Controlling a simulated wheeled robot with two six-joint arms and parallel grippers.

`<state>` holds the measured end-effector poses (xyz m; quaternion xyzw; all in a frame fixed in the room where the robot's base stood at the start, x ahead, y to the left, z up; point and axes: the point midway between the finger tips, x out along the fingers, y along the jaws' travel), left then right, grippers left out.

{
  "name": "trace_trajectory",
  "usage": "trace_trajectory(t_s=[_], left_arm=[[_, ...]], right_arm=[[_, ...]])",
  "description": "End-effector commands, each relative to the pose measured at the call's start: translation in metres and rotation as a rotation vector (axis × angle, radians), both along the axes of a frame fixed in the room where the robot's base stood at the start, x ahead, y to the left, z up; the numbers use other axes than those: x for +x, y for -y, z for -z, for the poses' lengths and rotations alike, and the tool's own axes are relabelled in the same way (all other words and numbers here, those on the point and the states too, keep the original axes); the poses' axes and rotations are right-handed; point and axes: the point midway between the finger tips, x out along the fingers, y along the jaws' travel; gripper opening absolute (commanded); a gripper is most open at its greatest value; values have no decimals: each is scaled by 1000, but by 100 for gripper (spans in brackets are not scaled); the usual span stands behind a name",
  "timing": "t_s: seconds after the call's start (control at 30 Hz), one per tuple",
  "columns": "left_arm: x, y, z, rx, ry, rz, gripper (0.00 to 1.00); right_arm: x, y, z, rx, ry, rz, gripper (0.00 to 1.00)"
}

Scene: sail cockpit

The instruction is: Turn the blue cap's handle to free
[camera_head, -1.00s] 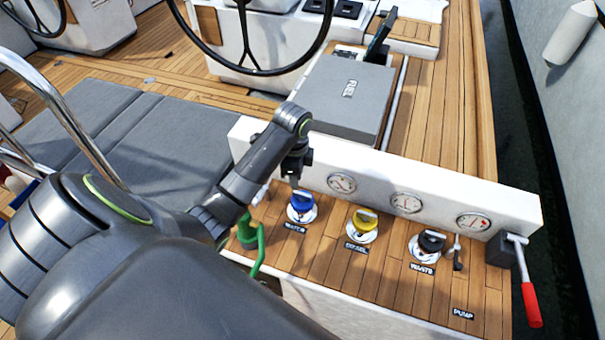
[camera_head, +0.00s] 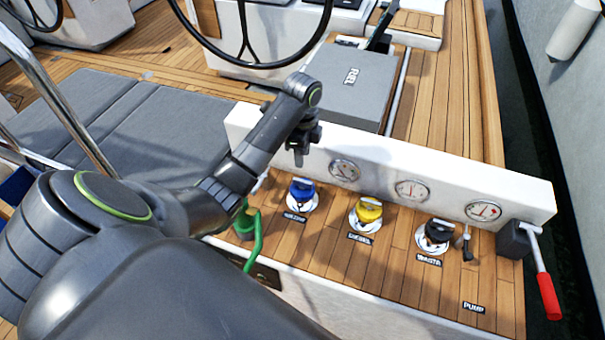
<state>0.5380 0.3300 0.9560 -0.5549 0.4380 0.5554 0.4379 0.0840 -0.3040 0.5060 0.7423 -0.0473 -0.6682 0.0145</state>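The blue cap (camera_head: 301,190) sits on a pale round deck fitting in front of the white gauge panel, with a label plate just below it. My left gripper (camera_head: 298,160) hangs pointing down just above and behind the blue cap, apart from it in the picture. Its fingers are small and dark, and I cannot tell whether they are open or shut. The cap's handle is too small to read its exact angle. My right gripper does not show.
A yellow cap (camera_head: 368,210) and a black cap (camera_head: 437,234) stand to the right. The white panel (camera_head: 385,155) with gauges rises behind them. A green bent handle (camera_head: 256,236) stands at the left. A red-gripped pump lever (camera_head: 547,290) is at the far right.

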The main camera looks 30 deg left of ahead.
Motion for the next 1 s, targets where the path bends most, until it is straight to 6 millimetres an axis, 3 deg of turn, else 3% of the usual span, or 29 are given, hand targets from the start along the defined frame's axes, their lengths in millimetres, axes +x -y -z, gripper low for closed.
trace_trajectory(t_s=[0.03, 0.17, 0.6, 1.0], left_arm=[[0, 0, 12, 0, 0, 0, 32], [0, 0, 26, 0, 0, 0, 32], [0, 0, 98, -1, -3, 1, 32], [0, 0, 109, 1, 0, 1, 32]], right_arm=[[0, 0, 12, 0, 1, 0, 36], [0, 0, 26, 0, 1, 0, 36], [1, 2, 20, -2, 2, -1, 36], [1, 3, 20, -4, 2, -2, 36]])
